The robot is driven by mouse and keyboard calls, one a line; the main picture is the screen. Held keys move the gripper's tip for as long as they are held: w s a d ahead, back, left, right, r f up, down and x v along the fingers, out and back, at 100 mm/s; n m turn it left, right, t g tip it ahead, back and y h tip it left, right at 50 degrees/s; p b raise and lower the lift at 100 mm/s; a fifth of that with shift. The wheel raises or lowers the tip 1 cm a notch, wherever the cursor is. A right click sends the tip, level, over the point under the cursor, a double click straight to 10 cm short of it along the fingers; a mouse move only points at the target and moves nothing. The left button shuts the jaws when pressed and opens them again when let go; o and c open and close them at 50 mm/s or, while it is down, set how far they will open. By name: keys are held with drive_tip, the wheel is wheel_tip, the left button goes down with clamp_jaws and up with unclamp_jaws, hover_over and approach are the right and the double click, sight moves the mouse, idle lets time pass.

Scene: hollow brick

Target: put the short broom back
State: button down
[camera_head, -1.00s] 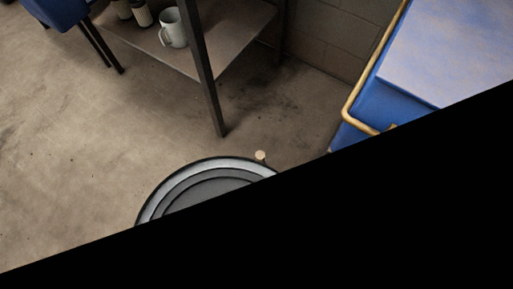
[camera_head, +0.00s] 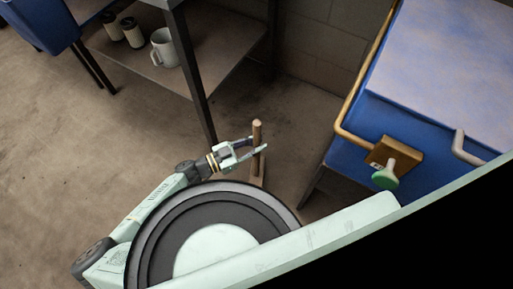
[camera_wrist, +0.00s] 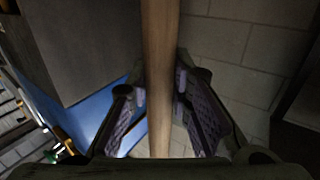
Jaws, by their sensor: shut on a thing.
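The short broom (camera_head: 257,133) shows in the head view as an upright wooden stick beside the dark shelf leg. Its lower end is partly hidden by my arm and round base, and I cannot see its bristles. My gripper (camera_head: 250,148) reaches it from the left and is shut on the handle below its top. In the wrist view the wooden handle (camera_wrist: 160,60) runs down the middle, between the two fingers of my gripper (camera_wrist: 161,100).
A shelf (camera_head: 215,75) holding a mug (camera_head: 164,48) and two cups stands behind. A blue cabinet (camera_head: 350,140) with a brass rail and green knob (camera_head: 385,177) is at right. A block wall (camera_head: 322,45) closes the back. Open floor (camera_head: 70,150) lies left.

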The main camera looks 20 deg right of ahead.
drive_tip(key=shift+f, duration=1.8)
drive_tip(key=c, duration=1.5)
unclamp_jaws()
drive_tip(key=shift+o, duration=0.2)
drive_tip(key=a+b, duration=0.2)
drive_tip(key=a, duration=1)
drive_tip(key=shift+s, duration=0.4)
